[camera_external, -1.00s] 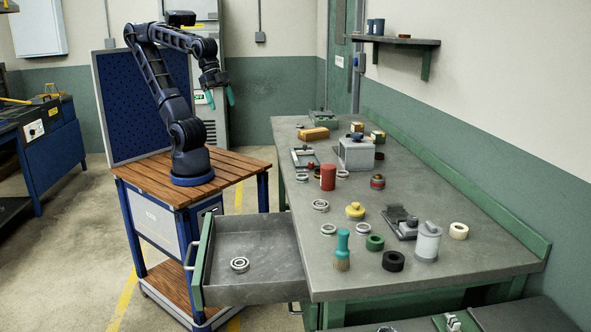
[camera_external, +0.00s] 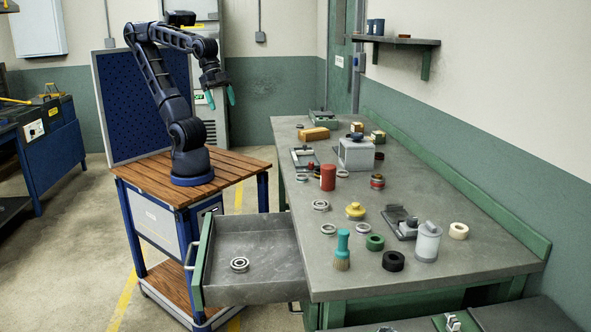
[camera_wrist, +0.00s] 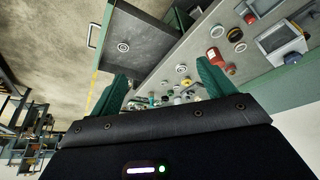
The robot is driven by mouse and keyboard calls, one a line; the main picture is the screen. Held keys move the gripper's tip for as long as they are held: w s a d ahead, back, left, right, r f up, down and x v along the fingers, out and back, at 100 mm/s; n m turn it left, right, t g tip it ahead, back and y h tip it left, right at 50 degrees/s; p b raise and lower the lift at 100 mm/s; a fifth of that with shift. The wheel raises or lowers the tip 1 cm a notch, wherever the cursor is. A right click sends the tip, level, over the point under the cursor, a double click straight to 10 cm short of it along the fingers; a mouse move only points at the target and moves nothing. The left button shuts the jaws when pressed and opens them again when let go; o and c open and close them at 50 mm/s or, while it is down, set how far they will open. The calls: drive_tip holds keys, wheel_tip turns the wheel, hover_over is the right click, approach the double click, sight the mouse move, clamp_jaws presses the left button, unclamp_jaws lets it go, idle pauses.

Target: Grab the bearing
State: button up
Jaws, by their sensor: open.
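A metal ring bearing (camera_external: 239,264) lies flat in the open drawer (camera_external: 265,285) at the front left of the workbench. It also shows small in the wrist view (camera_wrist: 123,47), inside the drawer. Other bearing-like rings lie on the bench top, one (camera_external: 320,205) near its left edge, one (camera_external: 328,229) nearer the front and one (camera_external: 363,229) beside it. My gripper (camera_external: 221,98) is raised above the wooden cart, far from the drawer and the bench. Its teal fingers (camera_wrist: 163,88) stand apart with nothing between them.
The workbench (camera_external: 440,266) carries a red can (camera_external: 328,177), a teal-handled brush (camera_external: 342,248), a yellow knob-like part (camera_external: 355,210), a black ring (camera_external: 393,261) and a grey canister (camera_external: 427,243). The drawer is otherwise empty. A wall shelf (camera_external: 395,40) overhangs the far right.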

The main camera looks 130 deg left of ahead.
drive_tip(key=w+a+f+m+g, duration=0.15)
drive_tip(key=w+f, duration=0.25)
drive_tip(key=w, duration=0.6)
drive_tip(key=w+a+f+m+h, duration=0.15)
drive_tip(key=w+f, duration=0.25)
drive_tip(key=w, duration=0.7)
drive_tip(key=w+a+f+m+y, duration=0.15)
drive_tip(key=w+f, duration=0.25)
drive_tip(key=w, duration=0.6)
drive_tip(key=shift+w+a+f+m+g+h, duration=0.1)
drive_tip(key=shift+w+a+f+m+h, duration=0.25)
drive_tip(key=shift+w+f, duration=2.15)
drive_tip(key=shift+w+a+f+m+g+h, duration=0.25)
drive_tip(key=shift+w+f, duration=0.7)
drive_tip(key=shift+f, duration=2.9)
drive_tip(key=shift+w+a+f+m+t+h, duration=0.15)
drive_tip(key=shift+w+f+m+h, duration=0.3)
drive_tip(key=shift+w+f, duration=2.05)
drive_tip(key=shift+s+f, duration=0.65)
drive_tip(key=shift+s, duration=0.1)
drive_tip(key=c, duration=1.2)
